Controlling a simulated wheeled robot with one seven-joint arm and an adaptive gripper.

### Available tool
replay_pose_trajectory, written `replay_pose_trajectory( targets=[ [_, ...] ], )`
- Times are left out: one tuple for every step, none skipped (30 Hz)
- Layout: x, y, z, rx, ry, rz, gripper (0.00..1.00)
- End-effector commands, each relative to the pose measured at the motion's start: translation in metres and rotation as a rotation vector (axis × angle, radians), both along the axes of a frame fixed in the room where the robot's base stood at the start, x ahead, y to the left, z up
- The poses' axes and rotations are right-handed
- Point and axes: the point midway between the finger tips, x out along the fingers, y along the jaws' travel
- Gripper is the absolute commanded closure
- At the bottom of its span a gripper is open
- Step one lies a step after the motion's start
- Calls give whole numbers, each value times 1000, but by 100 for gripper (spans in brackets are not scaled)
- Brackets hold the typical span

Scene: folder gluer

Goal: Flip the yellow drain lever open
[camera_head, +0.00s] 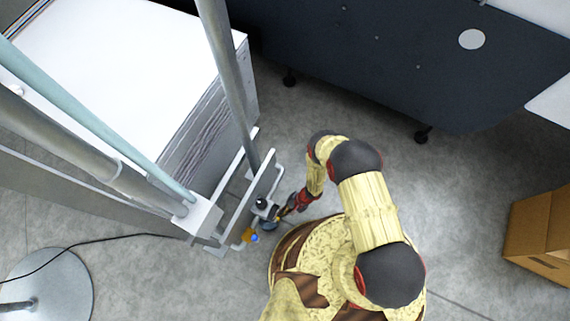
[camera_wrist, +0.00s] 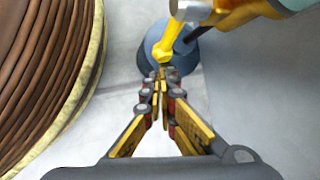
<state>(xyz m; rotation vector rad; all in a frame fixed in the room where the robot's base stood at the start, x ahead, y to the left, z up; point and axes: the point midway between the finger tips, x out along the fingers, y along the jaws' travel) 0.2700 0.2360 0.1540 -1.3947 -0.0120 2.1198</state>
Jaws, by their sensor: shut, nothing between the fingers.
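The yellow drain lever (camera_wrist: 169,42) shows in the wrist view, hanging down from a silver fitting (camera_wrist: 190,9), with its thick end at the bottom. My gripper (camera_wrist: 161,72) is shut and empty. Its fingertips are right at the lever's lower end; I cannot tell whether they touch it. In the head view my gripper (camera_head: 278,215) reaches in beside the small fittings at the foot of the grey frame. The lever cannot be made out clearly there.
An orange-yellow pipe piece (camera_wrist: 243,14) adjoins the silver fitting. A dark blue-grey round part (camera_wrist: 183,55) is behind the lever. In the head view the grey frame (camera_head: 262,184) and white stack (camera_head: 125,65) stand left.

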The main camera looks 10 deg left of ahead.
Motion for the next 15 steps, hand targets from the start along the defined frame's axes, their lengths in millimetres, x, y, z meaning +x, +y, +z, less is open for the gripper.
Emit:
replay_pose_trajectory(
  targets=[
    [0, 0, 1, 0, 0, 0, 100],
    [0, 0, 1, 0, 0, 0, 100],
    [0, 0, 1, 0, 0, 0, 100],
    [0, 0, 2, 0, 0, 0, 100],
    [0, 0, 2, 0, 0, 0, 100],
    [0, 0, 4, 0, 0, 0, 100],
    [0, 0, 5, 1, 0, 0, 100],
    [0, 0, 6, 1, 0, 0, 100],
    [0, 0, 8, 1, -1, 0, 100],
    [0, 0, 10, 1, -1, 0, 100],
    [0, 0, 11, 1, -1, 0, 100],
    [0, 0, 13, 1, 0, 0, 100],
    [0, 0, 15, 1, -1, 0, 100],
    [0, 0, 16, 1, -1, 0, 100],
    [0, 0, 17, 1, -1, 0, 100]
  ],
)
